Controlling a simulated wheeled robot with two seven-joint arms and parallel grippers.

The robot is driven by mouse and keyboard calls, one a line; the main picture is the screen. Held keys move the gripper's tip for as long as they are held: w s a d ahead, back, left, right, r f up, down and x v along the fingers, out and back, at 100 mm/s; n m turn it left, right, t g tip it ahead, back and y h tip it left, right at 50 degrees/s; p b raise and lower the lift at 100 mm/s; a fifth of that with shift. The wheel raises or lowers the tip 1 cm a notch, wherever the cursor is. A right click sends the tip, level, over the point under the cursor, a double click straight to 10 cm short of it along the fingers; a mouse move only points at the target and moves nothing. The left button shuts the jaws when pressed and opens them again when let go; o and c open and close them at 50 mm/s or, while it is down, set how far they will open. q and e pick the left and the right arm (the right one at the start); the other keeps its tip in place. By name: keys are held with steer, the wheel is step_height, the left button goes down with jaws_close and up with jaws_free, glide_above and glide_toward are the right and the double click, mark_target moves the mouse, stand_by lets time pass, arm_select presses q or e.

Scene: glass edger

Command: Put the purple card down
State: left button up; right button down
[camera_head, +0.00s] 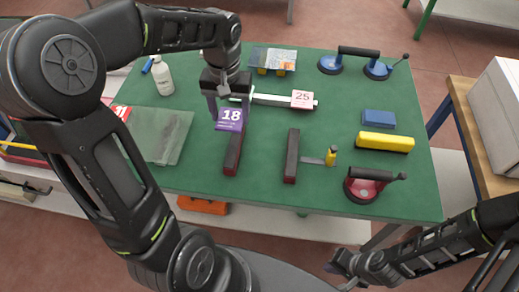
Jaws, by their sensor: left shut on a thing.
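The purple card (229,119) shows a white "18" and faces the camera. My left gripper (227,106) points down over the green table (330,120) and is shut on the card's upper part. The card's lower edge is close to the far end of a dark red bar (232,157); I cannot tell whether they touch. My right gripper (343,268) is low at the right, off the table's near edge. Its fingers are too small and dark to tell whether they are open.
A card marked "25" (302,99) is at a pale bar (268,99). A second dark bar (291,156), yellow block (385,142), blue block (378,118), red suction cup (366,186), glass sheet (161,136) and white bottle (162,76) are around. Green table shows between the bars.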

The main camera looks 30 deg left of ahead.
arm_select(q)
steer(key=shift+d, duration=0.15)
glide_above(234, 143)
step_height(234, 143, down, 6)
steer(key=shift+f+p, duration=0.1)
steer(key=shift+p, duration=0.3)
steer(key=shift+f, duration=1.8)
steer(key=shift+f, duration=0.2)
steer(key=o, duration=1.3)
steer(key=shift+r, duration=0.15)
